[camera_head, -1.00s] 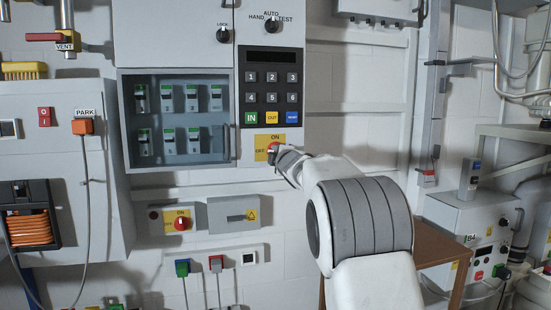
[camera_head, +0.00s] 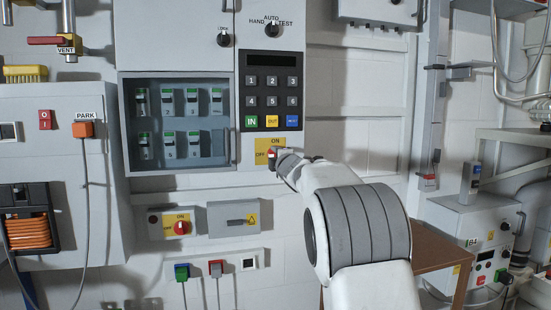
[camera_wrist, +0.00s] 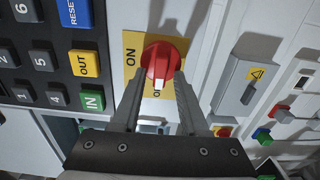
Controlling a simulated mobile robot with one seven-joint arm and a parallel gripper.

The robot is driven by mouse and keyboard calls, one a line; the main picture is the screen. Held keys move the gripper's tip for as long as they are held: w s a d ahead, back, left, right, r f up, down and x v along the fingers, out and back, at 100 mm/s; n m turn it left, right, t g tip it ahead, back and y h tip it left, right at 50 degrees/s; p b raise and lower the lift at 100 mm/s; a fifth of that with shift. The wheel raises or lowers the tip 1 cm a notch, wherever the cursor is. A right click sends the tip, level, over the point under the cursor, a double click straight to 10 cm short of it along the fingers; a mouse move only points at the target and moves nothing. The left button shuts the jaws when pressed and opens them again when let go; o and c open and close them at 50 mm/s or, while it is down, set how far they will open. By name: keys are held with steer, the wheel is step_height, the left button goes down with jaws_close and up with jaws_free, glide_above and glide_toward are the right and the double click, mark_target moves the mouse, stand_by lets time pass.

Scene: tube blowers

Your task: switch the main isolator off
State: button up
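A red rotary knob (camera_wrist: 161,60) sits on a yellow plate (camera_wrist: 133,42) marked ON and OFF. In the wrist view its white mark points down at the OFF label, away from ON. The knob also shows in the head view (camera_head: 272,153), below the keypad and partly covered by my gripper. My gripper (camera_wrist: 159,82) has its two fingers apart, one on each side of the knob's lower part. A gap shows between the fingers, and I cannot tell whether either touches the knob. In the head view my gripper (camera_head: 281,157) reaches the plate from the right.
A keypad (camera_head: 272,90) is just above the plate. A breaker window (camera_head: 180,120) is to its left. A second red knob (camera_head: 181,228) on yellow and a grey box (camera_head: 232,218) are lower left. A brown table (camera_head: 440,256) stands at right.

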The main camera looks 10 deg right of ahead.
stand_by(0.3)
steer(key=s+b, duration=0.1)
steer(key=s, duration=1.6)
steer(key=shift+s, duration=0.25)
steer(key=s+a+f+m+g, duration=0.35)
steer(key=s+f+m, duration=0.3)
steer(key=s, duration=0.55)
steer(key=s+a+f+m+g, duration=0.2)
steer(key=s+f+m+g, duration=0.5)
steer(key=s, duration=0.6)
steer(key=s+a+f+m+g, duration=0.25)
steer(key=s+f+m, duration=0.25)
steer(key=s+f, duration=0.55)
steer(key=shift+t, duration=0.3)
steer(key=r+p, duration=0.8)
steer(key=r, duration=0.1)
steer(key=r+p, duration=0.8)
steer(key=r, duration=0.1)
steer(key=r+p, duration=0.9)
steer(key=shift+s+r, duration=0.25)
steer(key=shift+s, duration=0.05)
